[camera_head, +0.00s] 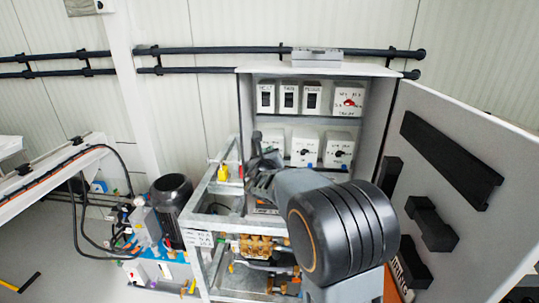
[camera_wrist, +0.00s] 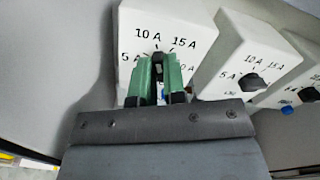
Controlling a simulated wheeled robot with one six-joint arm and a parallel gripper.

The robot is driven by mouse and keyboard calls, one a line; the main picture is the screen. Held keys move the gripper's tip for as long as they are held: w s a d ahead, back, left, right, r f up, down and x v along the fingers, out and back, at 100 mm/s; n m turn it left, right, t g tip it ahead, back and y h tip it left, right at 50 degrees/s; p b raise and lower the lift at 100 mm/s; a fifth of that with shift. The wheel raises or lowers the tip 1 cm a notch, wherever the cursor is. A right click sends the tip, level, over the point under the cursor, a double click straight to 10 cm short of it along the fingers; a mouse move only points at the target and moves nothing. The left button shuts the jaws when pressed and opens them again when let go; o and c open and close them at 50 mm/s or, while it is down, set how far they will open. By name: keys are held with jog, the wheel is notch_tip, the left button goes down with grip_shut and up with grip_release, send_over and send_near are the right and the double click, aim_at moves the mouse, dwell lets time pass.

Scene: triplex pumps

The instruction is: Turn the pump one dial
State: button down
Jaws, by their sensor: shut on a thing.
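The dial (camera_wrist: 159,61) is a black knob on the leftmost white box (camera_wrist: 190,22) of the lower row, with 5 A, 10 A and 15 A marks around it. In the wrist view my gripper (camera_wrist: 159,72) has its green fingers closed on both sides of this knob. The knob points up, near the 10 A mark. The lower part of the box face is hidden by my gripper. In the head view my gripper (camera_head: 258,152) is in front of the leftmost lower box (camera_head: 272,137) in the open cabinet, covering its dial.
Two similar dial boxes stand to the right, the middle one (camera_head: 305,147) and the right one (camera_head: 338,149). Above is a box with a red knob (camera_head: 349,102). The cabinet door (camera_head: 450,130) stands open at right. A metal frame with pumps (camera_head: 215,188) is below left.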

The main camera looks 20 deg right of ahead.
jog(key=shift+s+d+f+m+b, duration=0.1)
jog(key=shift+m+b, duration=4.8)
jog(key=shift+b, duration=1.1)
jog(key=shift+d+f+m+b, duration=0.1)
jog(key=shift+m+b, duration=4.8)
jog(key=shift+b, duration=1.1)
jog(key=c, duration=1.2)
grip_release()
jog(key=shift+s, duration=0.1)
jog(key=b+v, duration=0.3)
jog(key=v, duration=1)
jog(key=shift+s+a+r, duration=0.1)
jog(key=shift+s+a, duration=0.15)
jog(key=shift+s, duration=0.05)
